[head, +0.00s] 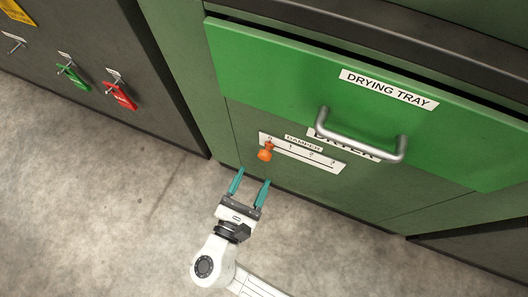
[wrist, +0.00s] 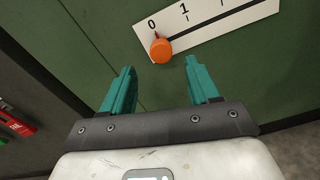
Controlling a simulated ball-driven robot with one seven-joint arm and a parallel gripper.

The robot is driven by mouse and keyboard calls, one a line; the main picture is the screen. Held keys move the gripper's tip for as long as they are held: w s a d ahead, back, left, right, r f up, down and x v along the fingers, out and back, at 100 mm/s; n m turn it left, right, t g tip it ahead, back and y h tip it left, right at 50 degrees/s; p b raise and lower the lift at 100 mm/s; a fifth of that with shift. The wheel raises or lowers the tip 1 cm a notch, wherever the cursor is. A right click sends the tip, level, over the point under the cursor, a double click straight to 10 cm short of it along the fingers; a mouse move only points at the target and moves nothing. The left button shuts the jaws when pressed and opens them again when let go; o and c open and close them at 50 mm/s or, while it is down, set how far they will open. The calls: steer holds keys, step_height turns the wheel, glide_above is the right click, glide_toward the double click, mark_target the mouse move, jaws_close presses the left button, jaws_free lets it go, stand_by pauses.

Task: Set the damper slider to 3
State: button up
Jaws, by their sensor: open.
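The damper slider's orange knob (head: 265,154) sits at the 0 end of a white scale plate (head: 325,163) on the green dryer front. In the wrist view the orange knob (wrist: 161,50) is just below the 0 mark, at the left end of the dark slot. The 1 mark shows to its right; the rest of the scale is cut off there. My gripper (head: 251,177) is open and empty, with teal fingers pointing at the panel. In the wrist view the knob appears beyond and between the fingertips of my gripper (wrist: 160,68), apart from them.
A green drying tray drawer (head: 270,65) with a grey bar handle (head: 360,138) stands above the scale and juts out. A dark panel at left carries hooks with a green tag (head: 73,77) and a red tag (head: 121,95). The concrete floor (head: 110,220) is clear.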

mark_target(263, 158)
steer(key=b+x, duration=0.2)
steer(key=x, duration=0.6)
steer(key=shift+w, duration=0.1)
steer(key=shift+c, duration=0.2)
steer(key=shift+f, duration=0.1)
jaws_close()
